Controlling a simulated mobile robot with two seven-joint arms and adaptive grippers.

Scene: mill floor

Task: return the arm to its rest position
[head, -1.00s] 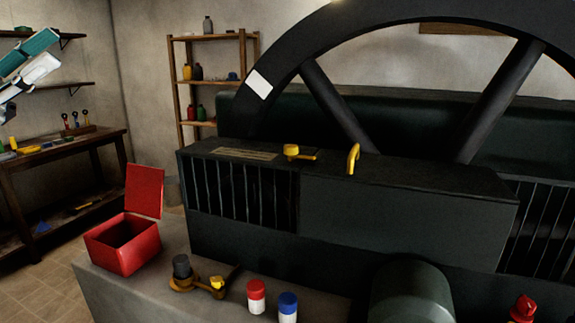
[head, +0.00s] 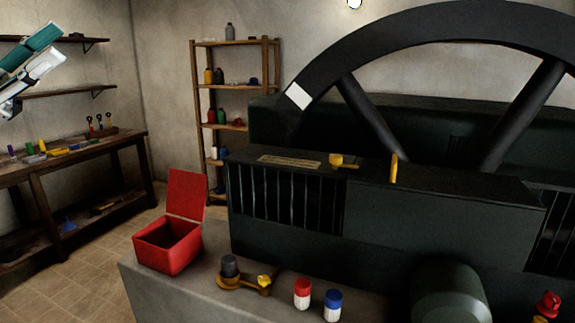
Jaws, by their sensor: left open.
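My left gripper (head: 36,62) is at the upper left edge of the head view, raised in the air in front of the wall shelves. Its teal and white parts show, and the arm behind it is cut off by the picture edge. I see nothing held in it. It is well apart from the red box and the machine. My right gripper is not in view.
An open red box (head: 168,247) stands on the grey plinth (head: 190,295) beside the dark flywheel machine (head: 400,215). A red-capped jar (head: 302,293) and a blue-capped jar (head: 333,305) stand nearby. A wooden workbench (head: 75,158) is at left, with open floor before it.

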